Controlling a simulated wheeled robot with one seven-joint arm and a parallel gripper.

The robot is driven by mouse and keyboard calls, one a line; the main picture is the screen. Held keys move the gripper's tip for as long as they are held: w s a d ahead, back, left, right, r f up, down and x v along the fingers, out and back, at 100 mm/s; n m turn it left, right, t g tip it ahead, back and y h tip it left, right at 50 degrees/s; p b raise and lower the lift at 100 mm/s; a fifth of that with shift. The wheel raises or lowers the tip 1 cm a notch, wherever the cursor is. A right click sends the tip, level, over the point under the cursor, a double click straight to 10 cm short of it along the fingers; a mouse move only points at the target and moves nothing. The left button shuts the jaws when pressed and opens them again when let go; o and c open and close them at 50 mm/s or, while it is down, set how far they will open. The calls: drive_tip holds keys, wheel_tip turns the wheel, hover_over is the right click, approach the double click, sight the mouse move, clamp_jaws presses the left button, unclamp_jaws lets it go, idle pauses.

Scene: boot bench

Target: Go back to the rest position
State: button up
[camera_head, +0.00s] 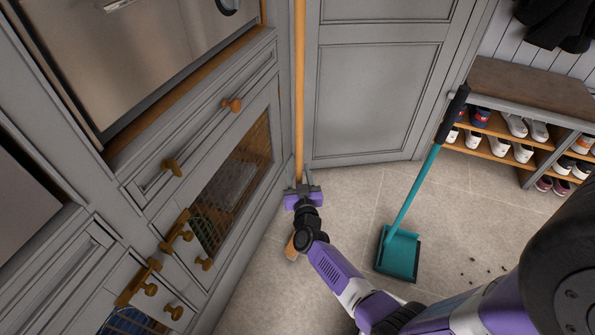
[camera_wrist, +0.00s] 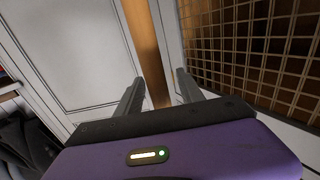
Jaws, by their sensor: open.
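My gripper (camera_head: 304,189) is low in front of the grey cabinets, near the corner by the grey door. In the wrist view my gripper (camera_wrist: 160,92) has its two grey fingers apart. A wooden broom handle (camera_head: 299,90) stands upright against the corner. In the wrist view the handle (camera_wrist: 146,45) passes between or just beyond the open fingers; I cannot tell whether they touch it. The broom's lower end (camera_head: 291,247) shows partly beside my arm, and the rest is hidden behind it.
A teal dustpan (camera_head: 399,254) with a long black-topped handle stands on the tiled floor, right of my arm. Dark crumbs (camera_head: 487,268) lie farther right. A shoe bench (camera_head: 525,85) holding several shoes stands at the back right. Cabinets with wooden knobs (camera_head: 172,167) close off the left.

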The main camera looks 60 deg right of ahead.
drive_tip(key=p+v, duration=0.2)
drive_tip(key=v, duration=0.5)
drive_tip(key=shift+s+a+r, duration=0.1)
drive_tip(key=shift+a, duration=0.1)
drive_tip(key=s+a+r+n+t+y, duration=0.25)
drive_tip(key=s+a, duration=0.25)
drive_tip(key=a, duration=0.3)
drive_tip(key=s+a+r+n+t+y, duration=0.1)
drive_tip(key=s+a+r+n+y, duration=0.1)
drive_tip(key=s+a+r+y, duration=0.45)
drive_tip(key=s+a+r+n+t, duration=0.1)
drive_tip(key=s+a+n+t, duration=0.15)
drive_tip(key=a, duration=0.65)
drive_tip(key=s+a+r+n+g+y, duration=0.1)
drive_tip(key=s+a+r+n+y, duration=0.1)
drive_tip(key=s+a+r+y, duration=0.25)
drive_tip(key=s+a+r+n+g+y, duration=0.1)
drive_tip(key=s+a+r, duration=0.2)
drive_tip(key=s+r, duration=0.35)
wheel_tip(320, 180, up, 24)
drive_tip(key=w+p, duration=0.2)
drive_tip(key=p, duration=2.1)
drive_tip(key=shift+d, duration=0.15)
